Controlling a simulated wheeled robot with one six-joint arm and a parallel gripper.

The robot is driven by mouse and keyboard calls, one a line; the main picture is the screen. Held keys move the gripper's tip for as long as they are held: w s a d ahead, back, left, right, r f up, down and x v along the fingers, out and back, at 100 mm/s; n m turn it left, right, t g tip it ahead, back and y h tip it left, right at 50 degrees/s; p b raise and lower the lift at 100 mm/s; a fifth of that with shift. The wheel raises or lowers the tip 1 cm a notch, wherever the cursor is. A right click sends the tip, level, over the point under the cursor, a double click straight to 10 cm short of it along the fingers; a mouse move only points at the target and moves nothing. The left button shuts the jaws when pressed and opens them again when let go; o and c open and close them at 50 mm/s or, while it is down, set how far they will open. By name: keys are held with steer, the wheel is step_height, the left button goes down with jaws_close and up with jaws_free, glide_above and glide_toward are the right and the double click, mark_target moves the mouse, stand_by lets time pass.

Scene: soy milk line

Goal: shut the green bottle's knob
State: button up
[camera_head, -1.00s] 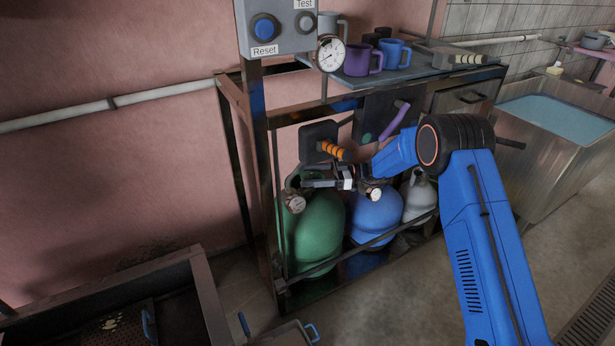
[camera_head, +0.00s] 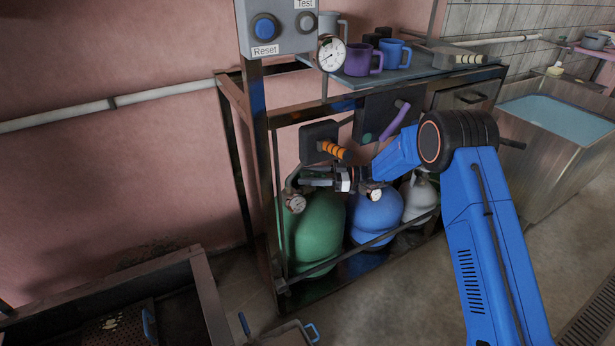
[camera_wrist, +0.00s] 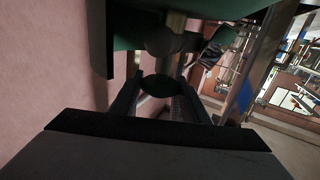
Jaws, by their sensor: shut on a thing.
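The green bottle (camera_head: 320,232) stands at the left end of the low rack, with a round gauge (camera_head: 297,203) by its neck. My gripper (camera_head: 303,181) reaches in from the right at its valve. In the wrist view, my gripper (camera_wrist: 160,82) has its two fingers on either side of a dark round knob (camera_wrist: 161,87) and is shut on it. The green bottle's body fills the top of that view (camera_wrist: 128,18). In the head view the knob is mostly hidden by my gripper, so its turn position cannot be told.
A blue bottle (camera_head: 376,217) and a grey bottle (camera_head: 418,198) stand to the right. An orange ribbed handle (camera_head: 332,150) sits just above my gripper. A rack rail (camera_head: 360,250) crosses before the bottles. A post (camera_head: 262,180) stands left.

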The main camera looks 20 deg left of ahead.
steer(key=m+t, duration=0.3)
steer(key=t, duration=0.1)
steer(key=m+t+y, duration=0.1)
steer(key=m+t, duration=0.1)
steer(key=t, duration=0.3)
steer(key=shift+m, duration=0.4)
steer(key=shift+m+t+h, duration=0.7)
steer(key=shift+m+t, duration=1.2)
steer(key=shift+t, duration=0.9)
steer(key=shift+w+d+t, duration=0.1)
steer(key=shift+t, duration=0.2)
steer(key=o, duration=1)
